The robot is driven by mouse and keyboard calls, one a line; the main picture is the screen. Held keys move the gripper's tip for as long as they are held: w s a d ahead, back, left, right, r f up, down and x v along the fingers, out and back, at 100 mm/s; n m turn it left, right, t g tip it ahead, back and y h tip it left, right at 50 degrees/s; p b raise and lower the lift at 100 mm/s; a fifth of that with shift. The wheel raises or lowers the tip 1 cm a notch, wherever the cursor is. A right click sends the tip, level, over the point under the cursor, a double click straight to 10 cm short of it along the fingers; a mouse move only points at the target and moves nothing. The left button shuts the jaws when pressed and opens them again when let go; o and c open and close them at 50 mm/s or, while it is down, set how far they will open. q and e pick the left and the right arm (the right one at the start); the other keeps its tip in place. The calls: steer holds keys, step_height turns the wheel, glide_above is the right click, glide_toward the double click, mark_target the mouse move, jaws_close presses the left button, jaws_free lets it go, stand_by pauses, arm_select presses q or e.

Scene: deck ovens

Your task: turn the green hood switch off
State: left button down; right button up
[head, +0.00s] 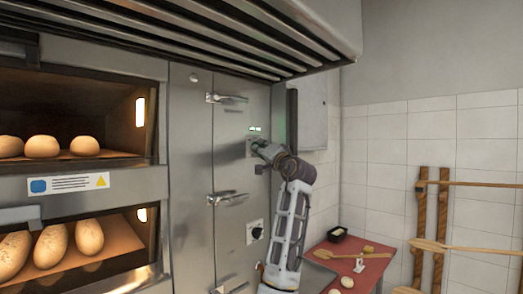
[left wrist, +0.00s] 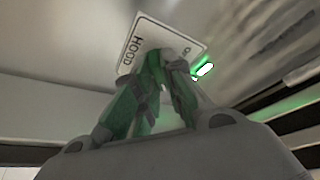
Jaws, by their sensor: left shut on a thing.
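The green hood switch's white plate (left wrist: 143,38), with HOOD printed on it, shows at the top of the left wrist view. A lit green lamp (left wrist: 205,69) glows beside it; the lamp also shows in the head view (head: 255,129) on the steel panel. My left gripper (head: 258,147) reaches the panel just below the lamp. In the left wrist view its fingers (left wrist: 168,66) are shut on the switch knob, under green light. The fingers hide most of the knob, so its turn position cannot be told. My right gripper is not in view.
Two lit oven decks with bread (head: 42,147) are at the left. A lower knob plate (head: 255,231) and door handles (head: 227,198) stick out near my arm. The ribbed hood (head: 240,35) hangs above. A red-topped table (head: 355,268) stands at the lower right.

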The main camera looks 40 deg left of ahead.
arm_select(q)
steer(key=shift+f, duration=0.1)
steer(key=shift+w+d+n+g+y+b, duration=0.1)
steer(key=shift+w+n+g+y+b, duration=0.2)
steer(key=shift+n+g, duration=2.8)
steer(key=shift+w+a+n+g+y+b, duration=0.1)
steer(key=shift+n+g+b, duration=0.5)
steer(key=shift+n, duration=4.7)
steer(key=shift+w+d+n+g+y+b, duration=0.15)
steer(key=shift+n+g, duration=1.95)
steer(key=shift+n, duration=2.1)
